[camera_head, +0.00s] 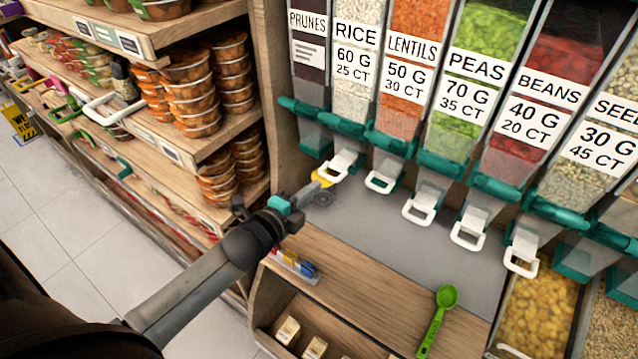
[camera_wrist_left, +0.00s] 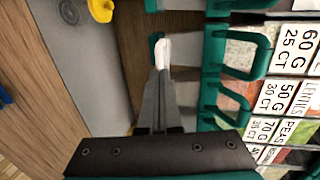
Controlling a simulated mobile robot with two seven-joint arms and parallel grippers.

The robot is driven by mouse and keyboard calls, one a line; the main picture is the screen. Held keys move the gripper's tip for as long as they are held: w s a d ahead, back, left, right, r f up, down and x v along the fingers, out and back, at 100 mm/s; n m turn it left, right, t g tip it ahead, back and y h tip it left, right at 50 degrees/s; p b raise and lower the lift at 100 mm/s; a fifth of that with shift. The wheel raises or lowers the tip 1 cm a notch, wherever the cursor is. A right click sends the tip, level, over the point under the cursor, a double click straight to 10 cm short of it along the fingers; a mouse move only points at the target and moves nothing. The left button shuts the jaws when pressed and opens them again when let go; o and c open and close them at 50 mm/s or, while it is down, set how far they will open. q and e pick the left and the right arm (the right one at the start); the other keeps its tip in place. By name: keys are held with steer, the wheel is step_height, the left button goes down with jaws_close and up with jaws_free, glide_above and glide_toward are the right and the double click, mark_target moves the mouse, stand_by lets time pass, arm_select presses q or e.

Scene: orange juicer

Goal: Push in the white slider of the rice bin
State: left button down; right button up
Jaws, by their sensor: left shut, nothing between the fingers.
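The rice bin (camera_head: 354,62) is a clear dispenser with a white label and a teal base, second from the left in the head view. Its white slider (camera_head: 340,164) sticks out below the base as a loop handle. My left gripper (camera_head: 318,184) is shut and empty, with its fingertips at the slider's outer end. In the left wrist view the closed fingers (camera_wrist_left: 160,76) point at a white piece (camera_wrist_left: 163,52), which seems to be this slider. Whether they touch cannot be told. My right gripper is not in view.
More white sliders stick out to the right, starting with the lentils one (camera_head: 382,180). A yellow object (camera_head: 324,176) sits just behind my fingertips. A green scoop (camera_head: 438,318) lies on the wooden counter. Shelves with stacked tubs (camera_head: 192,95) stand at left.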

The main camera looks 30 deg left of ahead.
arm_select(q)
steer(key=shift+x, duration=1.6)
